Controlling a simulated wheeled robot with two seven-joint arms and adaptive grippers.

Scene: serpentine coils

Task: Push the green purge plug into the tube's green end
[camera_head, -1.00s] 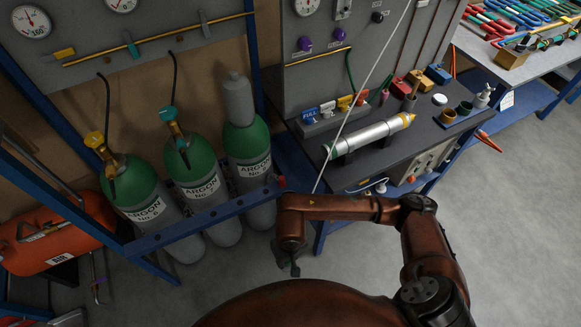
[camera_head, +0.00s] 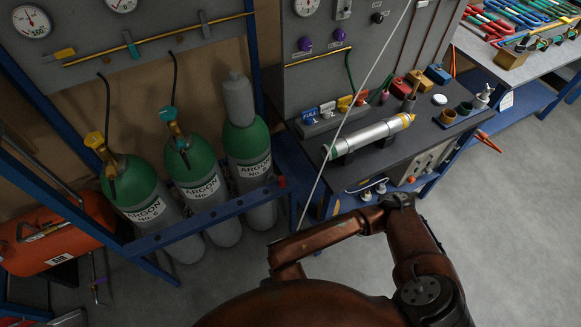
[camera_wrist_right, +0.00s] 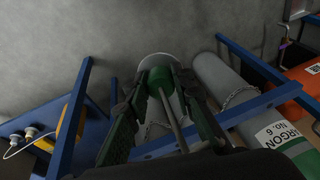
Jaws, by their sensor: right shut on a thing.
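In the right wrist view, my right gripper (camera_wrist_right: 158,95) is shut on the green purge plug (camera_wrist_right: 160,77). The plug shows between the fingers, with a thin grey rod running from it toward the camera. A grey cylinder lies behind the plug in the picture; I cannot tell that they touch. My right gripper is hidden there behind my own body. My left gripper is not in view.
Green argon cylinders (camera_head: 197,172) stand in a blue rack (camera_head: 205,207) left of the bench (camera_head: 430,130). An orange air tank (camera_head: 45,238) lies further left. Small coloured blocks and pots stand around the tube. A thin pale line crosses the head view. Grey floor is clear at right.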

